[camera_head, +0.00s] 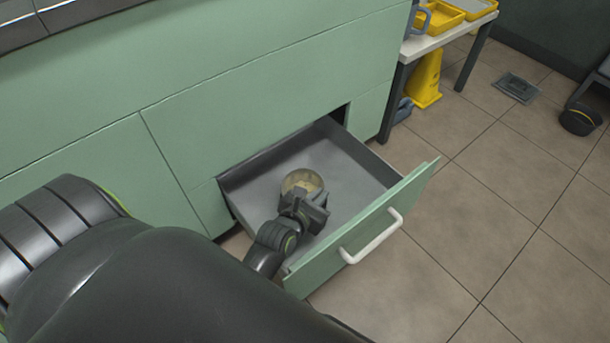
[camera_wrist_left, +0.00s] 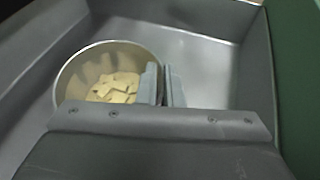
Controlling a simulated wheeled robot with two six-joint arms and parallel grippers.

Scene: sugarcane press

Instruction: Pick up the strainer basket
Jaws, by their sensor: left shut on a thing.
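The strainer basket (camera_head: 302,181) is a round, pale metal bowl inside the open drawer (camera_head: 345,165). In the left wrist view the basket (camera_wrist_left: 75,72) holds pale yellowish pieces at its bottom. My left gripper (camera_head: 310,200) reaches down into the drawer at the basket's near side. In the left wrist view its two fingers (camera_wrist_left: 164,85) are close together across the basket's right wall, one inside and one outside, shut on it. I cannot tell whether the basket is clear of the drawer floor. My right gripper is not in view.
The green drawer front has a white handle (camera_head: 371,238). The drawer floor is bare around the basket, with walls close by. A table with yellow trays (camera_head: 440,18), a yellow sign (camera_head: 427,80) and a dark bucket (camera_head: 580,119) stand at right. The tiled floor is mostly free.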

